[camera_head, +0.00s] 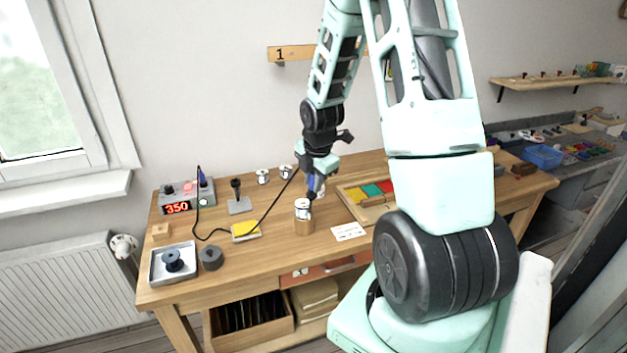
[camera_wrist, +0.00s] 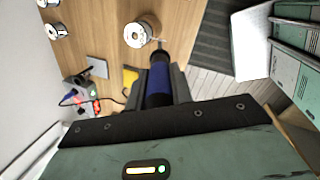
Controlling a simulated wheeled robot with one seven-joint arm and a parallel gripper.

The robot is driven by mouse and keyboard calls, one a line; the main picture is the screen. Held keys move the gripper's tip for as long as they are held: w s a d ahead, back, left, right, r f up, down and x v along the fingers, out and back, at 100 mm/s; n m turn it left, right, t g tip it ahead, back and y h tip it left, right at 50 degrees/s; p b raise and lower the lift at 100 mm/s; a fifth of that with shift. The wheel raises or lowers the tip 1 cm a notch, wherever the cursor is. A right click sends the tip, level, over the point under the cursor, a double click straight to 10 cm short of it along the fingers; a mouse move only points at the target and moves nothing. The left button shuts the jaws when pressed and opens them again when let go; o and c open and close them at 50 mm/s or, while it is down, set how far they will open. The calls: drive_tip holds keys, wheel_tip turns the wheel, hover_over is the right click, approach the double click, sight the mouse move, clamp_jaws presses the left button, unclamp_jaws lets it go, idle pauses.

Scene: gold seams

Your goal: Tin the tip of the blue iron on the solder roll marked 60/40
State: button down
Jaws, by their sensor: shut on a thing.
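My gripper (camera_head: 317,178) is shut on the blue iron (camera_head: 312,186), whose dark tip end points down. In the wrist view the iron's blue handle (camera_wrist: 158,82) sits between the jaws and its thin tip reaches the edge of a solder roll (camera_wrist: 138,33). That roll (camera_head: 302,206) stands on a round wooden block in the head view. I cannot tell whether tip and roll touch. Two more rolls stand at the back, left (camera_head: 262,176) and right (camera_head: 286,171); they also show in the wrist view (camera_wrist: 57,31). The roll markings are too small to read.
A station (camera_head: 177,207) reading 350 stands at the left, with an iron stand (camera_head: 239,204), yellow sponge (camera_head: 246,232) and metal tray (camera_head: 158,274) nearby. A black cord crosses the bench. A white card (camera_head: 348,231) and a box of coloured compartments (camera_head: 350,204) lie right of the roll.

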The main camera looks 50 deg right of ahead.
idle(0.3)
drive_tip(key=shift+w+d+p+v, duration=0.1)
drive_tip(key=shift+w+p+v, duration=0.1)
drive_tip(key=shift+p+v, duration=0.8)
drive_tip(key=shift+w+d+p+v, duration=0.15)
drive_tip(key=shift+w+p+v, duration=0.05)
drive_tip(key=shift+p+v, duration=0.8)
drive_tip(key=shift+w+d+p+v, duration=0.1)
drive_tip(key=shift+w+p+v, duration=0.1)
drive_tip(key=shift+p+v, duration=0.8)
drive_tip(key=shift+r, duration=0.1)
